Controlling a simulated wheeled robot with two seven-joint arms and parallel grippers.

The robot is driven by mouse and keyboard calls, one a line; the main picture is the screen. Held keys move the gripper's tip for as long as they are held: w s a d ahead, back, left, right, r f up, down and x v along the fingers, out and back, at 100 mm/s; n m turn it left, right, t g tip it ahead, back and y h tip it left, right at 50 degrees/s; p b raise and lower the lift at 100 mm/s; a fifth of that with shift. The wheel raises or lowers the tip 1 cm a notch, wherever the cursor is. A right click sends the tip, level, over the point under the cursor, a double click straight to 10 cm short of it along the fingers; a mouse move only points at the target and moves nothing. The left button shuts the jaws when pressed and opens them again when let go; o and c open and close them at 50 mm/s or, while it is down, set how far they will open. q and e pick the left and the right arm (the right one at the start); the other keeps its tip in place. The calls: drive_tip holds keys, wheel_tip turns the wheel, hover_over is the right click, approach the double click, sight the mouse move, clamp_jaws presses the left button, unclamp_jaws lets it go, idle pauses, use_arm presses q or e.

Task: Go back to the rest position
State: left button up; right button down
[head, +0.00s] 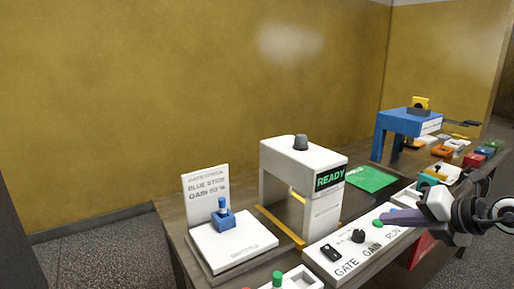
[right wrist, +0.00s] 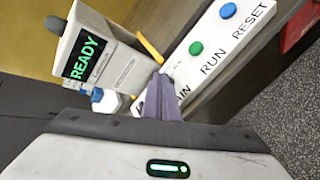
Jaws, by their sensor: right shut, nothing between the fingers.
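My right gripper (head: 384,217) comes in from the right in the head view. Its purple fingers are shut, with nothing between them. In the head view their tips show beside the green button (head: 376,223) on the white control panel (head: 330,268). In the right wrist view the shut fingers (right wrist: 160,90) overlap the panel's labels, and the green button (right wrist: 196,48) shows clear of them. I cannot tell the tips' height above the panel. My left gripper is not in view.
A white gate machine (head: 272,158) with a READY screen stands behind the panel. A white stand (head: 235,248) holding a blue piece (head: 222,219) is at left. A blue frame (head: 403,122), green mat (head: 370,179) and several coloured blocks occupy the table's right. A blue RESET button (right wrist: 228,10) is beyond the green one.

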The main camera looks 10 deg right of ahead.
drive_tip(key=s+a+r+m+t+y, duration=0.15)
drive_tip(key=a+m+t, duration=0.25)
drive_tip(key=a, duration=0.4)
drive_tip(key=s+a+r+m+t+y, duration=0.1)
drive_tip(key=a+r+m+t+y, duration=0.25)
drive_tip(key=a, duration=0.55)
drive_tip(key=s+d+f+m+g+h, duration=0.2)
drive_tip(key=s+d+f+m+h, duration=0.3)
drive_tip(key=f+m, duration=0.3)
drive_tip(key=s+d+f+m+g+h, duration=0.2)
drive_tip(key=s+d+f+m+h, duration=0.15)
drive_tip(key=f+m+h, duration=0.5)
drive_tip(key=s+a+f+m+g+y, duration=0.1)
drive_tip(key=s+a+f+g, duration=0.1)
drive_tip(key=s+f+g, duration=0.45)
drive_tip(key=s+a+f+m+g+y, duration=0.1)
drive_tip(key=s+a+f, duration=0.15)
drive_tip(key=s, duration=0.65)
drive_tip(key=s+a+f+m+g+y, duration=0.1)
drive_tip(key=s+a+f+g+y, duration=0.15)
drive_tip(key=s+f, duration=0.4)
drive_tip(key=w+a+f+t, duration=0.1)
drive_tip(key=a+f+t, duration=0.1)
drive_tip(key=f, duration=0.3)
drive_tip(key=w+a+f+t+y, duration=0.1)
drive_tip(key=a+f+t, duration=0.1)
drive_tip(key=f, duration=0.3)
drive_tip(key=shift+w+a+f, duration=0.35)
drive_tip(key=shift+w, duration=0.05)
